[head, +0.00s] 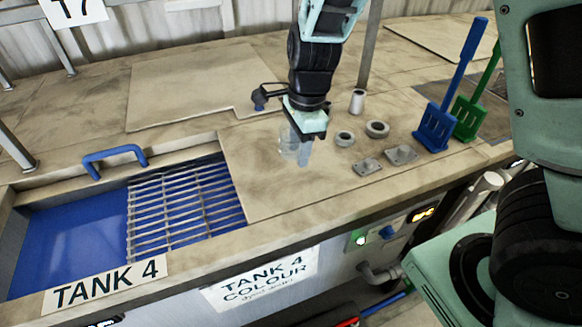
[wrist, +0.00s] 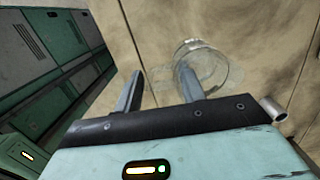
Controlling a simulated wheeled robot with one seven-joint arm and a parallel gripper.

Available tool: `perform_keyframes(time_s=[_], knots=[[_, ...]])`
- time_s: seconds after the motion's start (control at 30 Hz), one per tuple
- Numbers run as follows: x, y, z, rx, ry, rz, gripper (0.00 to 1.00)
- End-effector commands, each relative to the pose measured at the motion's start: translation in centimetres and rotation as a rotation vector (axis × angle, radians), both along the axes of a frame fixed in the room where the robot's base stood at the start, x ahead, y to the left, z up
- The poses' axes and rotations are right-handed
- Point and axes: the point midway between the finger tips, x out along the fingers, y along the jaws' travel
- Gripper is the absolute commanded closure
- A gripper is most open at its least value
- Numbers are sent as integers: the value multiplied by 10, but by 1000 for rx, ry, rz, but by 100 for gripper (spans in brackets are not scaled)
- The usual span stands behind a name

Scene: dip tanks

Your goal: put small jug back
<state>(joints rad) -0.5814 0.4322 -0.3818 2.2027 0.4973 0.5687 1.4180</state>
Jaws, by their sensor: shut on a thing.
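The small jug (head: 288,146) is clear and see-through, and shows at the left side of my gripper (head: 304,158) in the head view. My gripper points down over the beige worktop beside the tank, with its jaws shut on the jug. In the wrist view the jug's round rim (wrist: 215,66) shows beside and behind the right finger. The gripper (wrist: 160,85) has a visible gap between its fingers. The exact part held is hard to make out through the clear wall. I cannot tell whether the jug's base touches the worktop.
Tank 4 (head: 70,235) is open at the left, with a metal grating (head: 185,205) and blue handle (head: 115,158). Two rings (head: 377,129), small metal plates (head: 401,154) and a white cylinder (head: 357,101) stand right of my gripper. Blue (head: 435,125) and green paddles stand further right.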

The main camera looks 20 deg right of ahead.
Motion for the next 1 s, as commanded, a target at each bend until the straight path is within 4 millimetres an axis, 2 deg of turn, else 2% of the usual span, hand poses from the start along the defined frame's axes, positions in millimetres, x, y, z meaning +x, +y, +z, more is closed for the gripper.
perform_keyframes(time_s=[0.1, 0.53, 0.97, 1.0], knots=[[-1, -1, -23, -3, 6, -1, 92], [-1, -1, -74, -2, 3, -1, 92], [0, 0, -83, -1, 0, 1, 92], [0, 0, -82, -1, 0, 1, 52]])
